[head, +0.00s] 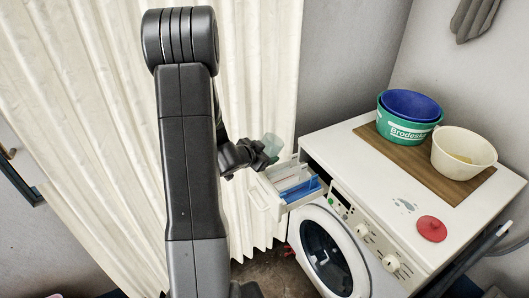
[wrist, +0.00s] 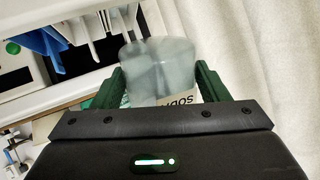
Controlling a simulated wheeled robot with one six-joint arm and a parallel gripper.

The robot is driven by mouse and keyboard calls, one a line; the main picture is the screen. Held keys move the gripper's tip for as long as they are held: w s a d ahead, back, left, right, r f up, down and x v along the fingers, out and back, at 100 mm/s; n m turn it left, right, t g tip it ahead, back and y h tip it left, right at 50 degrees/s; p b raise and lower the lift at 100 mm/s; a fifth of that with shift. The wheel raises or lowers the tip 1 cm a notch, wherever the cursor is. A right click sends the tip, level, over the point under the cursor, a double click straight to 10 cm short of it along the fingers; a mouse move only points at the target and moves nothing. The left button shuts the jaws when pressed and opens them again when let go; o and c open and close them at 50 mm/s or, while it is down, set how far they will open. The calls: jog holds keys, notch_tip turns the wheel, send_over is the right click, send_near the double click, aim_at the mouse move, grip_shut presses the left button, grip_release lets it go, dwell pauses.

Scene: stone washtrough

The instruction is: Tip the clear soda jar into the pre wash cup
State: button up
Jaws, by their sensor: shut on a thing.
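My gripper (head: 260,155) is shut on the clear soda jar (head: 271,146), a translucent greenish vessel. In the wrist view the jar (wrist: 160,66) sits between my green fingers (wrist: 157,85), and its pale label reads "SODA" upside down. I cannot tell whether anything is inside it. In the head view the jar is above the back of the pulled-out detergent drawer (head: 262,194), apart from it. The drawer has white compartments with dividers and a blue part (head: 303,190); it also shows at the upper left of the wrist view. I cannot tell which compartment is the pre wash cup.
The white washing machine (head: 375,230) stands right of the drawer. On its top are a wooden board (head: 400,158), a green tub (head: 402,128) with a blue bowl (head: 411,104), a cream bowl (head: 463,153) and a red lid (head: 432,229). A cream curtain (head: 90,120) hangs behind my arm.

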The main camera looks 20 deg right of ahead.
jog(key=shift+f+n+t+h+b, duration=0.35)
jog(key=shift+f+h+b, duration=0.4)
jog(key=shift+b, duration=1.55)
jog(key=shift+d+n+h+b, duration=0.25)
jog(key=shift+h+b, duration=0.4)
jog(key=shift+b, duration=0.3)
jog(key=shift+r+h+b, duration=0.1)
jog(key=shift+h+b, duration=0.2)
jog(key=shift+b, duration=0.25)
jog(key=shift+d+r, duration=0.1)
jog(key=shift+r, duration=0.05)
